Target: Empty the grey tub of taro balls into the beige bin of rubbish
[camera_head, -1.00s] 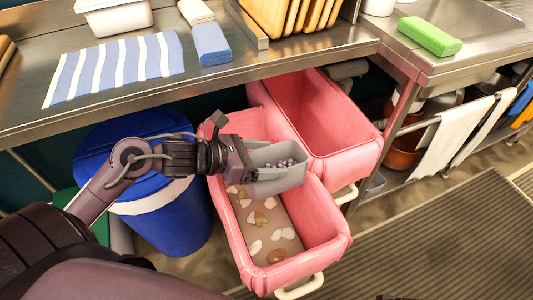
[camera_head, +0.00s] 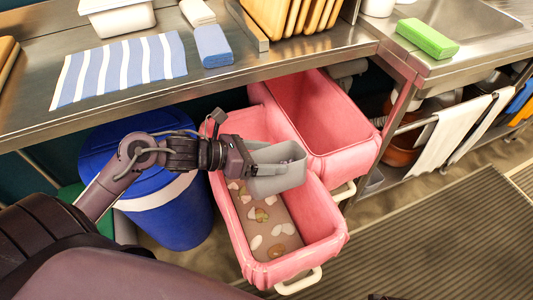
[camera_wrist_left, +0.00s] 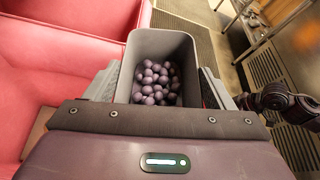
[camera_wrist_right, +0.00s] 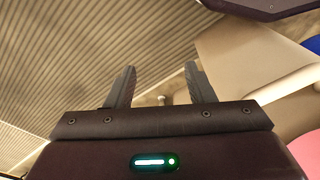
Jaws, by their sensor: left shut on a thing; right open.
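The grey tub (camera_head: 278,181) hangs above the front pink bin (camera_head: 322,232). Its rim shows tilted in the head view. In the left wrist view the tub (camera_wrist_left: 160,44) holds many purple-grey taro balls (camera_wrist_left: 157,82); only a few show in the head view. My left gripper (camera_head: 250,160) is shut on the tub; its fingers (camera_wrist_left: 160,88) sit at either side of it. The front bin has pale and brownish scraps (camera_head: 256,242) on its brown floor; no bin looks beige outside. My right gripper (camera_wrist_right: 160,72) is open and empty above the ribbed floor mat.
A second pink bin (camera_head: 345,160), empty where visible, stands behind to the right. A blue barrel (camera_head: 178,222) stands left of the front bin. The steel counter (camera_head: 110,118) overhangs the bins' back, with a striped cloth (camera_head: 118,70). The floor mat (camera_head: 440,230) at right is clear.

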